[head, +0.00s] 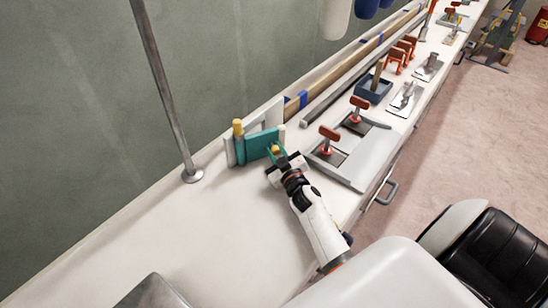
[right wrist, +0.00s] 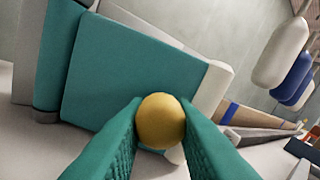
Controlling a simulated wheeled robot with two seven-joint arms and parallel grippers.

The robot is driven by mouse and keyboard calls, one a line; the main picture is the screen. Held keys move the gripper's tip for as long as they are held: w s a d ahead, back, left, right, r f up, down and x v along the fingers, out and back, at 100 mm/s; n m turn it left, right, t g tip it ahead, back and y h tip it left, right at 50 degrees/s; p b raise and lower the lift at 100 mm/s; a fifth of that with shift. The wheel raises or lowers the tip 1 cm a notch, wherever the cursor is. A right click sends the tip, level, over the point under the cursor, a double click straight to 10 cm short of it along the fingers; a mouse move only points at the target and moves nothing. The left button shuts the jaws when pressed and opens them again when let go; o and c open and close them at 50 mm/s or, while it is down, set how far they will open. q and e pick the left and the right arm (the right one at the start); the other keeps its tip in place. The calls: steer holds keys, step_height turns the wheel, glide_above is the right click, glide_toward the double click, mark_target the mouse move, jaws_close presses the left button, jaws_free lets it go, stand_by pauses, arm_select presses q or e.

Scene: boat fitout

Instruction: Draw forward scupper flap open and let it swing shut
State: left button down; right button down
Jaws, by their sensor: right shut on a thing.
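The scupper flap is a teal panel (head: 261,146) in a pale upright frame (head: 230,152) on the white bench top. It fills much of the right wrist view (right wrist: 130,70), with a teal hinge post (right wrist: 52,60) along its left side. My right gripper (head: 276,152) is shut on the flap's yellow knob (right wrist: 160,122), with one teal finger on each side. The fingers and knob hide the flap's lower right part. I cannot tell exactly how far the flap stands from its frame. My left gripper is not in view.
A grey metal pole (head: 165,95) rises from the bench left of the frame. A grey plate with red-handled clamps (head: 328,140) lies to the right. A blue box (head: 373,90) and several fittings stand farther along.

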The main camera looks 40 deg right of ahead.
steer(key=shift+s+a+m+h, duration=0.1)
steer(key=shift+a+m+h, duration=0.1)
steer(key=shift+m+h, duration=0.1)
steer(key=shift+s+a+m+h+b, duration=0.1)
steer(key=shift+s+m+h+b, duration=0.2)
steer(key=shift+h, duration=0.3)
steer(key=c, duration=1.2)
jaws_free()
steer(key=shift+w, duration=0.1)
steer(key=shift+c, duration=0.2)
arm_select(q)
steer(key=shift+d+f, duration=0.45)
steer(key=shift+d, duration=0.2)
